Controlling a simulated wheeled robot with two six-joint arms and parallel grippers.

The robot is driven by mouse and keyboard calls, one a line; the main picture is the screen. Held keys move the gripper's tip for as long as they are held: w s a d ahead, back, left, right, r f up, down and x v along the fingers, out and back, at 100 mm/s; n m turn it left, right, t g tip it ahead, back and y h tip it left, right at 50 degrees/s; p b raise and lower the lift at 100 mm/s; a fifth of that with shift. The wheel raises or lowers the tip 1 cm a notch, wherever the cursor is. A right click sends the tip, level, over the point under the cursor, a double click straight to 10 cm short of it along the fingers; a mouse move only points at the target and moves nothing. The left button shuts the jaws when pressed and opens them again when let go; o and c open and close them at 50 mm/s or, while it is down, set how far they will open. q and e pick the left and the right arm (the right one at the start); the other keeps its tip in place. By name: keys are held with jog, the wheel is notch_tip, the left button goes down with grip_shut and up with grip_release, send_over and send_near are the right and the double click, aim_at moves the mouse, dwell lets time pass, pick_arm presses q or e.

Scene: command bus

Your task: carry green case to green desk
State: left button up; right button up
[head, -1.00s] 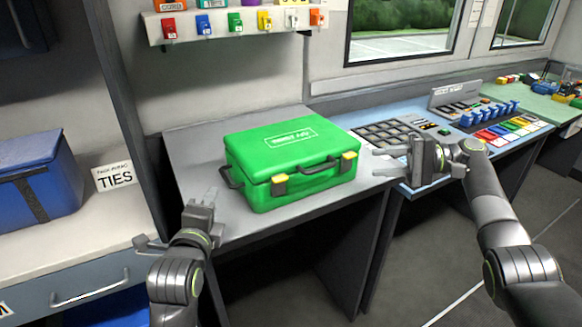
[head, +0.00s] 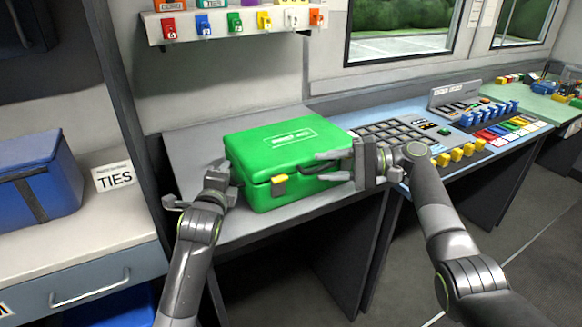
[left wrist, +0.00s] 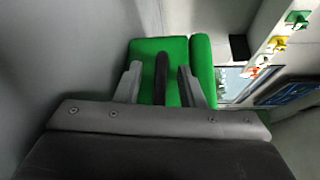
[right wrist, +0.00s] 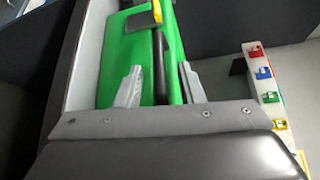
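The green case (head: 285,143) lies flat on a grey desk (head: 190,150), with a black front handle, yellow latches and a dark handle at each end. My left gripper (head: 222,172) is at its left end; in the left wrist view a dark handle (left wrist: 161,75) stands between the open fingers, apart from both. The right gripper hides the right front latch in the head view. The green desk (head: 548,108) is at the far right.
A blue console desk (head: 455,157) with buttons and switches stands between the grey and green desks. A blue box (head: 35,180) and a TIES sign (head: 114,177) are on the left counter. A shelf with coloured tags (head: 235,28) hangs above. Floor at right is clear.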

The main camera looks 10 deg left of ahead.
pick_arm(q)
jog(key=shift+c, duration=0.5)
pick_arm(e)
jog(key=shift+c, duration=0.4)
pick_arm(q)
grip_shut()
pick_arm(e)
grip_shut()
pick_arm(q)
jog(key=shift+f, duration=0.1)
jog(key=shift+r, duration=0.25)
pick_arm(e)
jog(key=shift+r, duration=0.15)
